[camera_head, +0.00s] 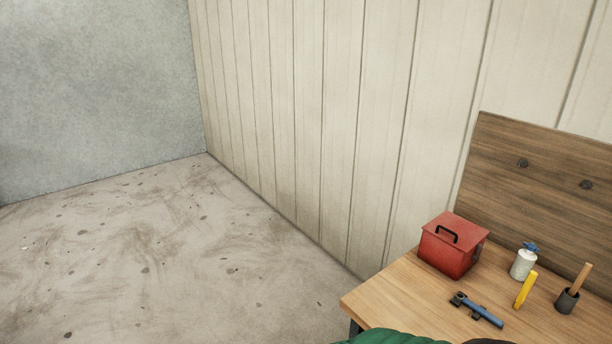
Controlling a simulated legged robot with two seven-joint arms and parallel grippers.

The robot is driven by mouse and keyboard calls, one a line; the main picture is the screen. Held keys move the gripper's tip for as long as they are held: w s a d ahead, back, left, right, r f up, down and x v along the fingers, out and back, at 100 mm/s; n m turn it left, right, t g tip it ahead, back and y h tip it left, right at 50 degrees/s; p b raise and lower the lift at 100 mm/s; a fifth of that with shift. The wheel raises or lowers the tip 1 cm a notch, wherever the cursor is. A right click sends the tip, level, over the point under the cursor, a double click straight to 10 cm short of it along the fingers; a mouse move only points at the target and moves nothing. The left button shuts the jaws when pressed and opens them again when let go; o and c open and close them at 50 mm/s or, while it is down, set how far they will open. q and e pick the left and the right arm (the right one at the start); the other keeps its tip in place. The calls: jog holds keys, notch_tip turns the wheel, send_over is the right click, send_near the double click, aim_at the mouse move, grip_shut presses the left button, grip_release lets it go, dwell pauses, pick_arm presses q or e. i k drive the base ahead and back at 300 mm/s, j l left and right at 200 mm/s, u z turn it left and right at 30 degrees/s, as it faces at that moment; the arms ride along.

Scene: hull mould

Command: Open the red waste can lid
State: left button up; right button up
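The red waste can (453,246) is a small box-shaped can on the far left corner of the wooden table. Its red lid, with a black handle on top, appears closed. Neither of my grippers shows in the view, so I cannot see where they are relative to the can.
On the wooden table (392,300), right of the can, are a white bottle with a blue top (523,263), a yellow tool (525,290), a blue-handled tool (477,309) and a dark cup (567,300) holding a wooden stick. A wooden backboard (540,185) stands behind. The floor at left is clear.

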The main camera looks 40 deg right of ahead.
aim_at(461, 233)
jog(key=i+z, duration=0.35)
jog(key=i+j+z, duration=0.3)
jog(key=i, duration=0.25)
jog(key=i+j+z, duration=0.35)
jog(key=i+z, duration=0.15)
jog(key=z, duration=0.3)
jog(key=i+z, duration=0.2)
jog(key=z, duration=0.3)
jog(key=i+j+z, duration=0.15)
jog(key=z, duration=0.3)
jog(key=i+j+z, duration=0.1)
jog(key=z, duration=0.4)
jog(key=i+j+z, duration=0.1)
jog(key=j+z, duration=0.45)
jog(key=z, duration=0.4)
jog(key=i+j, duration=0.05)
